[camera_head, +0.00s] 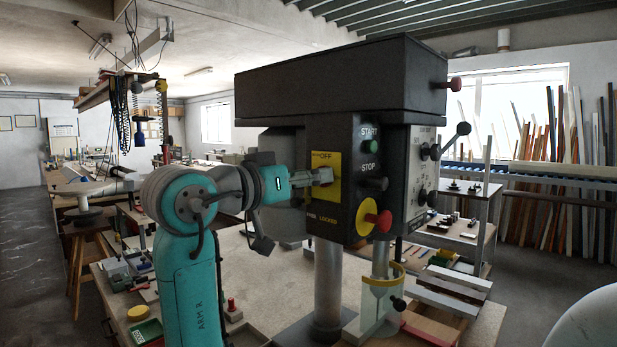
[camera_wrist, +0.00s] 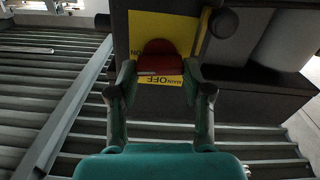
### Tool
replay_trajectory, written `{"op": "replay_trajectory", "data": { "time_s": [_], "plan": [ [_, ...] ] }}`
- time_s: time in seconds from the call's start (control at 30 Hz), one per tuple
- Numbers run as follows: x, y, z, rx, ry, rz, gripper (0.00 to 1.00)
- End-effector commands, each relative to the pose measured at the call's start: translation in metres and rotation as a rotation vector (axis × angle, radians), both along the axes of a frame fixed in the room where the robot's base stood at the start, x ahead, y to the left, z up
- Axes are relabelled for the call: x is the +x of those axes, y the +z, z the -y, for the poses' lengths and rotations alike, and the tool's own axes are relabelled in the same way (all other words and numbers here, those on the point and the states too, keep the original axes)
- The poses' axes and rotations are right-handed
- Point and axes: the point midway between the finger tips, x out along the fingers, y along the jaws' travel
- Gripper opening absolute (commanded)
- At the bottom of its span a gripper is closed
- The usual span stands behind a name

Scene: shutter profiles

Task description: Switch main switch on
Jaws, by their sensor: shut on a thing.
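The yellow main switch plate (camera_head: 326,161) is on the front of the dark drill press head (camera_head: 345,130), with "OFF" printed at its top. In the wrist view the plate (camera_wrist: 172,27) appears upside down, with "MAIN OFF" at the bottom and "ON" at the left edge. A red switch knob (camera_wrist: 159,58) stands out from it. My gripper (camera_head: 325,176) reaches the plate from the left and hides the knob in the head view. In the wrist view my gripper (camera_wrist: 159,70) has its two fingers on either side of the knob, shut on it. The knob's exact turn is unclear.
A green START button (camera_head: 370,146), a dark STOP button (camera_head: 374,184) and a red knob on a yellow disc (camera_head: 378,221) sit right of the plate. The drill column (camera_head: 328,285) stands below. Small parts and trays lie on the workbench (camera_head: 270,270).

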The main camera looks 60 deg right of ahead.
Motion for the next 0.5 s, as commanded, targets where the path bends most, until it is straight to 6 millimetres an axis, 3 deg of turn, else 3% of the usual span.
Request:
{"op": "replay_trajectory", "data": {
  "time_s": [0.5],
  "plan": [
    [-0.0006,-0.0001,0.0002,-0.040,0.000,0.160,0.15]
  ]
}}
